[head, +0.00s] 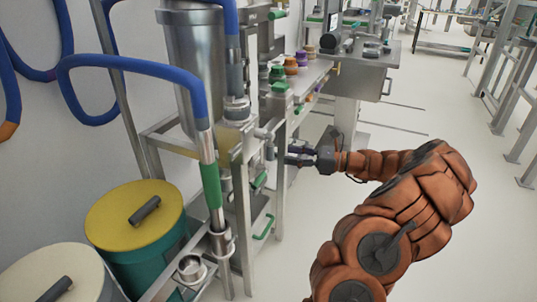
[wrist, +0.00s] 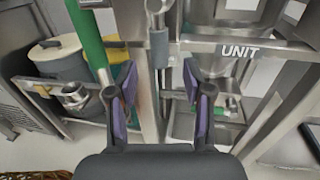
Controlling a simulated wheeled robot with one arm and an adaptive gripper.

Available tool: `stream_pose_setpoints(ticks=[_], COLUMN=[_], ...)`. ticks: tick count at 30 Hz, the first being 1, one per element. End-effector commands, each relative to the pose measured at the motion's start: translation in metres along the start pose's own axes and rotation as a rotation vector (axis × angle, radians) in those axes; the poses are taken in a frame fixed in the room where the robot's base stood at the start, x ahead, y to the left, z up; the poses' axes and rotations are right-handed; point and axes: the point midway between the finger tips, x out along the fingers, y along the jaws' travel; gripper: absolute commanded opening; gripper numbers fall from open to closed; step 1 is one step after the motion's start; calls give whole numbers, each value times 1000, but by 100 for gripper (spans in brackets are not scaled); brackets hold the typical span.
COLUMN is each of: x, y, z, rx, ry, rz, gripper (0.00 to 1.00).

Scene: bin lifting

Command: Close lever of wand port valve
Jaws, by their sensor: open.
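My gripper (head: 284,154) is in front of the steel frame in the head view, beside a pale metal valve fitting (head: 264,134). In the wrist view my gripper (wrist: 160,80) is open, with its purple-padded fingers spread wide. A metal piece with a grey sleeve (wrist: 158,45), which looks like the valve lever, stands upright ahead, between the two fingers in the picture. No contact with it is visible. The green-sleeved wand (head: 211,185) with a blue hose stands left of the gripper; its green part (wrist: 88,40) also shows in the wrist view.
A yellow-lidded bin (head: 120,212) and a cream-lidded bin (head: 35,275) stand at the lower left. A steel frame bar marked UNIT (wrist: 245,50) crosses right of the lever in the wrist view. A bench (head: 305,75) with coloured knobs stands behind.

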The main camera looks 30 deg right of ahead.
Motion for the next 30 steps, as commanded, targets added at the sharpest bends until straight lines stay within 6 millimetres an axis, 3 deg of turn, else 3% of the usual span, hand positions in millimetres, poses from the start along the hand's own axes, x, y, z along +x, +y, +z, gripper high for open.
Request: stream_pose_setpoints(ticks=[15, 27, 30], x=[66, 73, 73], y=[1, 1, 1], z=[1, 1, 1], rx=[-3, -3, -3], ry=[1, 1, 1], rz=[4, 2, 2], gripper=[50, 50, 40])
